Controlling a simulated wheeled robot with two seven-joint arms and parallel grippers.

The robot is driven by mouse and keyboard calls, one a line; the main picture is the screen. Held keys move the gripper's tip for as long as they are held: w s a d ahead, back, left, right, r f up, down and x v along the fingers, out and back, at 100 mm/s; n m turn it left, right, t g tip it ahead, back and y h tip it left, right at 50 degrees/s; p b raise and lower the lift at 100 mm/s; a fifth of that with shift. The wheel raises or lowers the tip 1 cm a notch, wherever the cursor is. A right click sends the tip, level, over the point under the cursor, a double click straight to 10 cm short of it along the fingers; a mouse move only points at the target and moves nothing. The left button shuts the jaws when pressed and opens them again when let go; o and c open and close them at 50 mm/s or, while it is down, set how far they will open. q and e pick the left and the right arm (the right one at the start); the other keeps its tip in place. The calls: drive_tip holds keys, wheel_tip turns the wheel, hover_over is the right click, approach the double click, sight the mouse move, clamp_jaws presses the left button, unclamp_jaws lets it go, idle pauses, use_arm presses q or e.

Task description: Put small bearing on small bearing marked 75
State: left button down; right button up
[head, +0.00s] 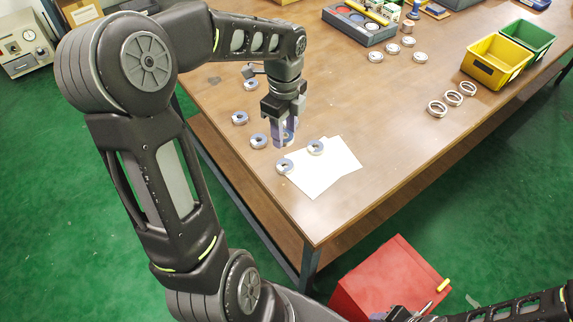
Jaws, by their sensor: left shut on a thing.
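My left gripper (284,142) points down over the table and is shut on a small bearing (290,137), a ring held on edge between the fingers and partly hidden by them. It is just above the table, behind the white sheets (327,173). Two small bearings, one at the left (284,166) and one at the right (316,147), lie on the sheets. More small bearings lie left of the gripper, one near it (258,141) and one farther left (239,118). No number is readable on any bearing. My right gripper (402,314) is at the bottom edge, partly cut off.
Several larger rings (453,97) lie at the right of the wooden table (390,135), near a yellow bin (494,61) and a green bin (528,42). A grey tray (352,22) and more rings are at the back. A red box (388,275) stands below the front edge.

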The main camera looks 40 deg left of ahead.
use_arm(q)
drive_tip(key=shift+d, duration=0.15)
hover_over(285, 165)
drive_tip(key=shift+f+p, duration=0.3)
drive_tip(key=shift+f, duration=2.8)
drive_tip(key=shift+f, duration=1.85)
drive_tip(key=shift+f, duration=0.15)
drive_tip(key=c, duration=0.8)
unclamp_jaws()
wheel_tip(285, 165, up, 12)
drive_tip(key=shift+r, duration=0.15)
